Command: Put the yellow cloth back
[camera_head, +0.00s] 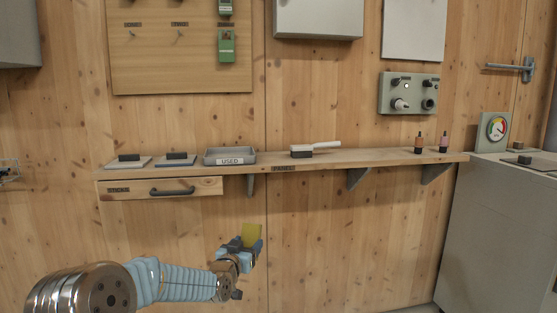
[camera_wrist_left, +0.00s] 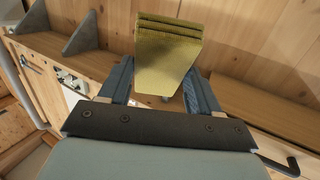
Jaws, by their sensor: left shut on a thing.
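The yellow cloth (camera_head: 252,231) is held in my left gripper (camera_head: 243,250), in front of the wooden wall and below the shelf. In the left wrist view the cloth (camera_wrist_left: 168,58) looks folded in layers and sticks out beyond the blue fingers of my left gripper (camera_wrist_left: 160,88), which are shut on it. A grey tray labelled USED (camera_head: 230,162) stands on the wooden shelf (camera_head: 375,159), above and a little left of the gripper. The tray's inside looks empty from here. My right gripper is not in view.
Two flat pads with dark blocks (camera_head: 128,159) lie left of the tray. A white-handled brush (camera_head: 315,149) and two small bottles (camera_head: 419,144) are to its right. A closed drawer (camera_head: 160,189) and brackets (camera_head: 357,178) are under the shelf. A grey cabinet (camera_head: 495,220) stands at right.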

